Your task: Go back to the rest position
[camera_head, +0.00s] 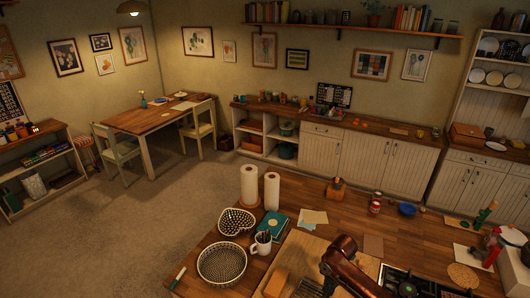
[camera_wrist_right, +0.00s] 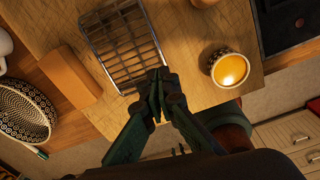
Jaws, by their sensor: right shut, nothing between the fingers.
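My right arm (camera_head: 350,265) rises from the bottom edge in the head view, over the near part of the wooden counter. In the right wrist view, my right gripper (camera_wrist_right: 158,95) is shut and empty. Its fingertips show at the near edge of a wire rack (camera_wrist_right: 122,45) on a wooden board (camera_wrist_right: 190,40); I cannot tell the height between them. My left gripper is in neither view.
A small bowl with yellow contents (camera_wrist_right: 231,69) and a wooden block (camera_wrist_right: 68,78) lie close by. Patterned baskets (camera_head: 222,264), a mug (camera_head: 261,243), paper rolls (camera_head: 249,186) and a stove (camera_head: 405,282) are on the counter. The floor (camera_head: 150,225) at left is open.

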